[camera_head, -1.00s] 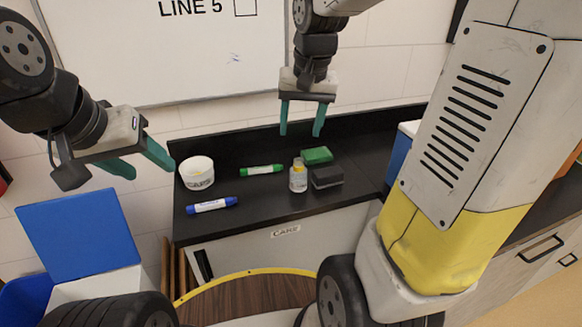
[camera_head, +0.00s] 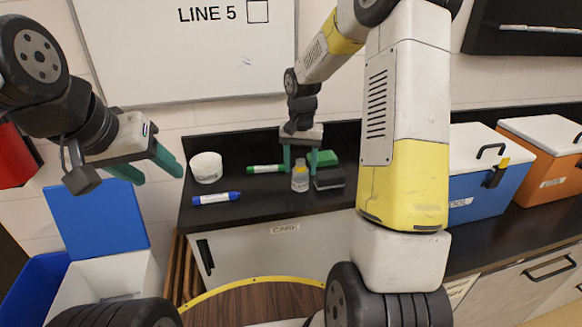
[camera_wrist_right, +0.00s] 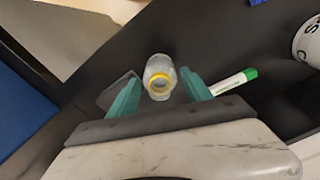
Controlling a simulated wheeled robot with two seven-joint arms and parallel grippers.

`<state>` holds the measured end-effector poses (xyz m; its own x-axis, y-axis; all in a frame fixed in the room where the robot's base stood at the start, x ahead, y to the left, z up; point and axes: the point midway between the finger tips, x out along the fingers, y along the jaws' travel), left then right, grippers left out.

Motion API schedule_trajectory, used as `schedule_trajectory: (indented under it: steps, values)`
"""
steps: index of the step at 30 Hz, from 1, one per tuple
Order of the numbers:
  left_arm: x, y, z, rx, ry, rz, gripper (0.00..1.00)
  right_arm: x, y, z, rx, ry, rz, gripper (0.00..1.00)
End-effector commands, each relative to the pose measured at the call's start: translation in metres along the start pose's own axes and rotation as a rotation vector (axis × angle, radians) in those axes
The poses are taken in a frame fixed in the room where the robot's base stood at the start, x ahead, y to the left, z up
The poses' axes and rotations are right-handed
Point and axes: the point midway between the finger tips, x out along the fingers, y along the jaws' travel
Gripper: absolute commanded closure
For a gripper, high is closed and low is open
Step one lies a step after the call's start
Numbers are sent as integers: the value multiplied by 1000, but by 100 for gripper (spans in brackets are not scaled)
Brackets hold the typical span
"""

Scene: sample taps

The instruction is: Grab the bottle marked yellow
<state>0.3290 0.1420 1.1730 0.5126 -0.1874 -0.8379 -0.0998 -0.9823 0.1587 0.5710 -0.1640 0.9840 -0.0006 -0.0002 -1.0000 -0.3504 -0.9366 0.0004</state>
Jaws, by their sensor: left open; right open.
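A small clear bottle (camera_head: 300,180) with a yellow ring at its neck and a pale label stands upright on the black counter. It also shows in the right wrist view (camera_wrist_right: 158,72), seen from above. My right gripper (camera_head: 301,171) is open, pointing down at the bottle. In the right wrist view its fingers (camera_wrist_right: 159,78) lie on either side of the bottle, with gaps visible. Whether they reach down around it is hard to tell. My left gripper (camera_head: 159,177) is open and empty, left of the counter.
A green marker (camera_head: 265,169), a blue marker (camera_head: 216,198) and a white tub (camera_head: 206,168) lie to the left. Blue (camera_head: 470,198) and orange (camera_head: 543,178) coolers stand right.

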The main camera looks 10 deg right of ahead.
Motion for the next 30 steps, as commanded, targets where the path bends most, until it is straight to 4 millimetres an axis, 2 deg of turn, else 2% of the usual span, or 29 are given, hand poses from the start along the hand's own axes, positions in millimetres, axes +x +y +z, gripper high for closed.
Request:
schedule_trajectory:
  steps: [4,12,14,21,30]
  values:
    - [0,0,0,0,0,0,46,18,0,0,2,-1,0,43]
    - [0,0,0,0,0,0,46,22,0,0,1,0,0,43]
    - [0,0,0,0,0,0,46,22,0,0,1,0,0,50]
    - [0,0,0,0,0,0,46,21,0,0,1,1,0,98]
    - [0,0,0,0,0,0,46,18,0,0,1,2,-1,99]
